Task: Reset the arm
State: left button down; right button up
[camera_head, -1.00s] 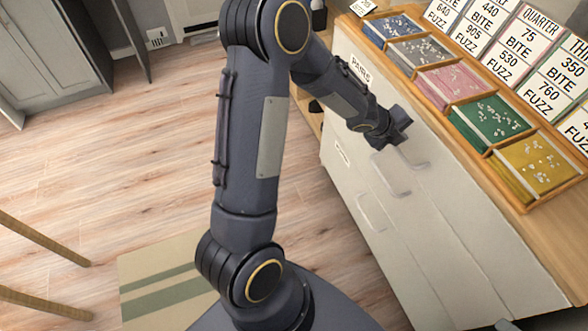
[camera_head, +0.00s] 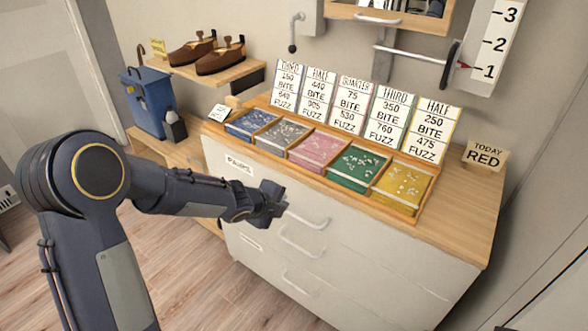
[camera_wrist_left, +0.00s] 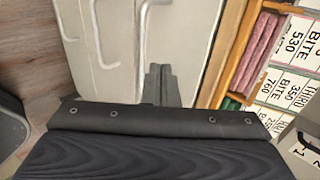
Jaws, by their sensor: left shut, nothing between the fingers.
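My left arm comes in from the left in the head view. Its gripper (camera_head: 272,198) is in front of the upper part of the pale drawer cabinet (camera_head: 370,262), by the left end of the top drawer handle (camera_head: 308,216). In the left wrist view the fingers (camera_wrist_left: 160,84) are together and empty, with the cabinet front behind them. I cannot tell from these views whether the gripper touches the handle. My right gripper is not in view.
On the cabinet's wooden top (camera_head: 462,212) is a row of coloured compartments, including a green one (camera_head: 358,169) and a yellow one (camera_head: 402,187). Number cards (camera_head: 390,116) stand behind. A "TODAY RED" sign (camera_head: 483,155) is at right. A blue bin (camera_head: 148,102) stands at left.

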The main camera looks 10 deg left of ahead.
pick_arm(q)
jog(key=s+a+r+n+y+p, duration=0.3)
jog(key=s+a+r+n, duration=0.7)
jog(key=s+r+n, duration=0.25)
jog(key=s+d+r+n+g+h+p, duration=0.1)
jog(key=s+d+r+n+p, duration=0.1)
jog(key=s+n, duration=0.4)
jog(key=s+d+r+n+g+h+p, duration=0.1)
jog(key=s+n, duration=0.5)
jog(key=s, duration=0.8)
jog(key=shift+s+d+r+g+h+p, duration=0.35)
jog(key=shift+d+r+g+h, duration=0.1)
jog(key=shift+d, duration=0.55)
